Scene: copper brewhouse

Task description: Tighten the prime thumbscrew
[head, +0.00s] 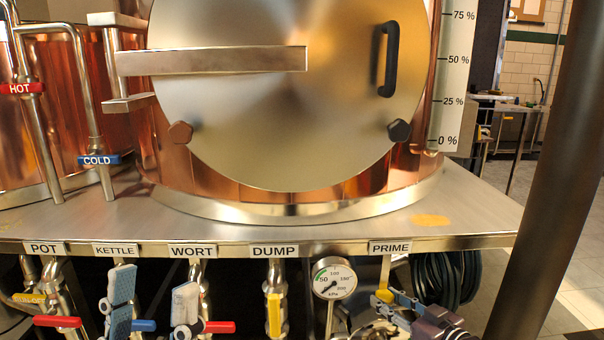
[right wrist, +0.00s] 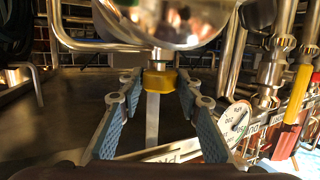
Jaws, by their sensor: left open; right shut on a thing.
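The prime thumbscrew, a small yellow knob (head: 383,296), sits below the PRIME label (head: 390,247) under the counter's front edge. It also shows in the right wrist view as a yellow knob (right wrist: 160,79) on a metal stem. My right gripper (head: 393,302) is at the knob, with its fingertips closed on the knob's two sides. In the right wrist view its blue-padded fingers reach in from both sides. My left gripper (head: 154,298) is open and empty in front of the KETTLE and WORT valves. Its two padded fingers stand well apart and partly hide those valves.
A pressure gauge (head: 334,278) stands just left of my right gripper. A yellow lever (head: 274,314) hangs under DUMP. A red lever (head: 57,321) is under POT, and a coiled dark hose (head: 447,279) hangs behind at the right. The steel counter (head: 480,213) is mostly clear.

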